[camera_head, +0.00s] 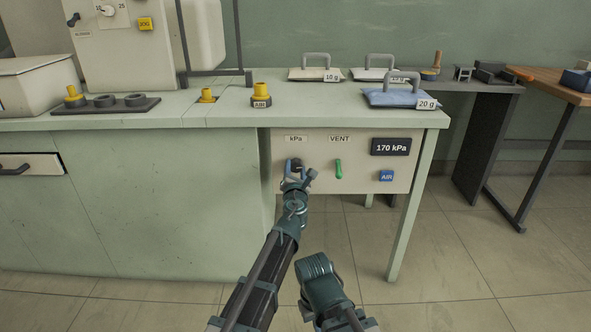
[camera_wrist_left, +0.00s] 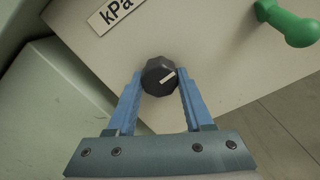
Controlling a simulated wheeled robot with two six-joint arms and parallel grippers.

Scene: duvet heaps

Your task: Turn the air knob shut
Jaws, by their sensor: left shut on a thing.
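The black air knob (camera_wrist_left: 159,77) with a white pointer mark sits on the pale panel (camera_head: 352,179) under the kPa label (camera_head: 296,138). My left gripper (camera_wrist_left: 160,84) is shut on the knob, one blue finger on each side of it. In the head view the left gripper (camera_head: 297,172) covers much of the knob. The display (camera_head: 391,147) on the panel reads 170 kPa. In the head view my right arm shows at the bottom middle, and its fingers cannot be made out.
A green VENT lever (camera_head: 338,169) sticks out of the panel just right of the knob; it also shows in the left wrist view (camera_wrist_left: 287,24). A blue AIR block (camera_head: 386,176) is further right. Weighted pads, one marked 20 g (camera_head: 402,98), lie on the bench top (camera_head: 215,112).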

